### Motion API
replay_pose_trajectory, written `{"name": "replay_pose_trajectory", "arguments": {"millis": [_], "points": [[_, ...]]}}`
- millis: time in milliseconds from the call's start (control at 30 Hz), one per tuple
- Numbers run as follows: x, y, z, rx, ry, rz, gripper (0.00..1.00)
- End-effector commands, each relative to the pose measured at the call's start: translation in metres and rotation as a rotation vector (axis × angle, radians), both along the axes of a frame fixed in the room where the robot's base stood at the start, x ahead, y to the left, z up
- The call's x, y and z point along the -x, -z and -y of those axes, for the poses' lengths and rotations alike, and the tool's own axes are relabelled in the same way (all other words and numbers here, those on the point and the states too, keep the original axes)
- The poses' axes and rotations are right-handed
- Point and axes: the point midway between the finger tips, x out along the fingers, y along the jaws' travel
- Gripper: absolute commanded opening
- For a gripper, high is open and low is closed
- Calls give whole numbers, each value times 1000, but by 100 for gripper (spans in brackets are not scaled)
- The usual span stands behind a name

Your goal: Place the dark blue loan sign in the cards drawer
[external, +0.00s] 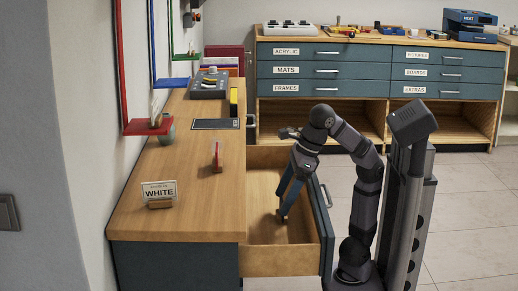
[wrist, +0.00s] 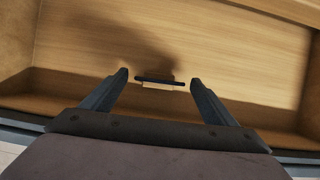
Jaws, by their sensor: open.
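The desk drawer (external: 260,262) is pulled open, and its front faces right in the external view. No label on it can be read, so I cannot tell from lettering that it is the cards drawer. My gripper (external: 286,199) reaches down inside it with open fingers. In the wrist view the fingers of my gripper (wrist: 160,77) stand apart on either side of a thin dark sign with a pale base (wrist: 160,82), seen from above. This looks like the dark blue loan sign, upright on the drawer floor (wrist: 225,50). Finger contact is not visible.
A WHITE sign (external: 159,191) and a small red sign (external: 217,157) stand on the desk top (external: 190,215). A dark flat panel (external: 216,124) lies farther back. Red (external: 148,127) and blue (external: 171,83) shelves hang at the left wall. The drawer walls surround my gripper closely.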

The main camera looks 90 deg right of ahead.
Motion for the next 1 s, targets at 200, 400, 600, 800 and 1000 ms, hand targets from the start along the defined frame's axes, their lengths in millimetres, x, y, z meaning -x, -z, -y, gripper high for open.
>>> {"name": "replay_pose_trajectory", "arguments": {"millis": [200,400,600,800,1000], "points": [[13,-38,0,-1,-4,0,81],[25,-66,1,0,-2,1,81],[34,-84,1,-1,-1,0,81],[38,-92,1,-1,-1,0,81],[39,-92,1,0,0,0,81]]}}
